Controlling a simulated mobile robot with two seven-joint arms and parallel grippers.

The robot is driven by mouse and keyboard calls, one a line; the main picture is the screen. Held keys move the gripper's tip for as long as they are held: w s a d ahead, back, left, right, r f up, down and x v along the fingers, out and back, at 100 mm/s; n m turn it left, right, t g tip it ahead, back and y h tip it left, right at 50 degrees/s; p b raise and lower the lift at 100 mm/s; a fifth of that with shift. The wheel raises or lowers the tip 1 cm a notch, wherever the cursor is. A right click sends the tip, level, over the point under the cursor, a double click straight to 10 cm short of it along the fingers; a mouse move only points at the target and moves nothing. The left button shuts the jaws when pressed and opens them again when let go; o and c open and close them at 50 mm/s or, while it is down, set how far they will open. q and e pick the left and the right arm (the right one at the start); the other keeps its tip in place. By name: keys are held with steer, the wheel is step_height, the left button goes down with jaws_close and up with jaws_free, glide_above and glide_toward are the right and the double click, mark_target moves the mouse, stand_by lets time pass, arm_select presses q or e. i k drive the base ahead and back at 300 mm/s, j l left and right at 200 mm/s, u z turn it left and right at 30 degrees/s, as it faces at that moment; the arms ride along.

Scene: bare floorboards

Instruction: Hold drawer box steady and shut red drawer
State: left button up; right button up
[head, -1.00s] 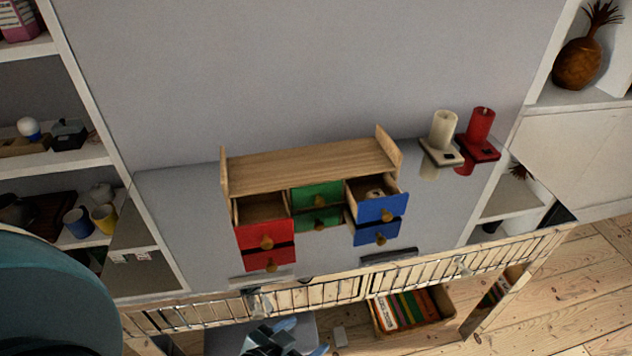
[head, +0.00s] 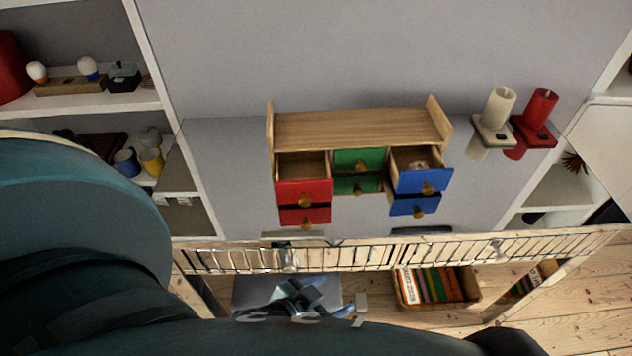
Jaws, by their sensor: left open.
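The wooden drawer box (head: 350,131) stands upright on a grey surface near the wall. Its red drawer (head: 303,191) at the left is pulled out, with its hollow showing. The blue drawer (head: 423,180) at the right is also out and holds something small. The green drawer (head: 358,160) in the middle sits farther back. Matching fronts below are lower drawers or reflections; I cannot tell which. My left gripper (head: 305,296) is open, below and in front of the box, apart from it. My left arm hides the lower left. My right gripper is not identifiable.
A railing-like front edge (head: 370,256) runs between gripper and box. Shelves with cups (head: 151,162) stand left. A book crate (head: 437,287) is below.

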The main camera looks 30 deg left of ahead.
mark_target(303, 175)
steer(key=i+l+u, duration=0.15)
steer(key=u, duration=0.2)
steer(key=i+l+u, duration=0.2)
steer(key=u, duration=0.2)
steer(key=i+l+u, duration=0.15)
steer(key=l+u, duration=0.2)
steer(key=j, duration=0.1)
